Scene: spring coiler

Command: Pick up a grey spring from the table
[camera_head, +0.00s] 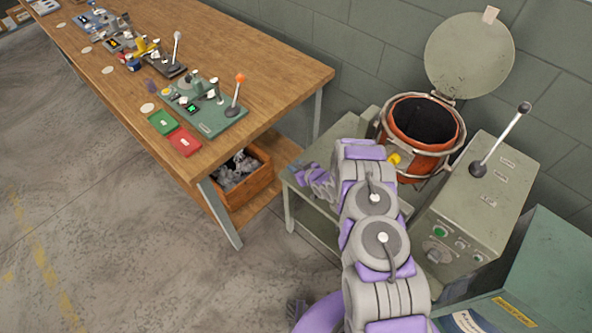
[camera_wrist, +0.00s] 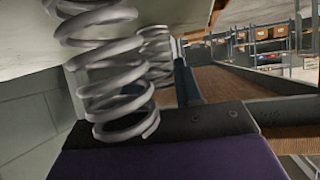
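A grey coil spring (camera_wrist: 115,75) fills the upper left of the wrist view, very close to the camera. Its lower coils overlap the dark finger part (camera_wrist: 205,122) of my gripper. A second set of grey coils (camera_wrist: 158,55) shows just behind it. In the head view, my gripper (camera_head: 314,180) is at the left side of a small grey-green table (camera_head: 328,160), below the wooden workbench's level of view. The spring is too small or hidden to make out there. I cannot tell whether the fingers are closed on it.
The long wooden workbench (camera_head: 262,75) holds a green lever device (camera_head: 205,105) and several tools. A wooden crate of grey parts (camera_head: 247,190) stands under it. A round orange-rimmed pot (camera_head: 415,150) and a lever control box (camera_head: 470,205) stand right. The floor at left is clear.

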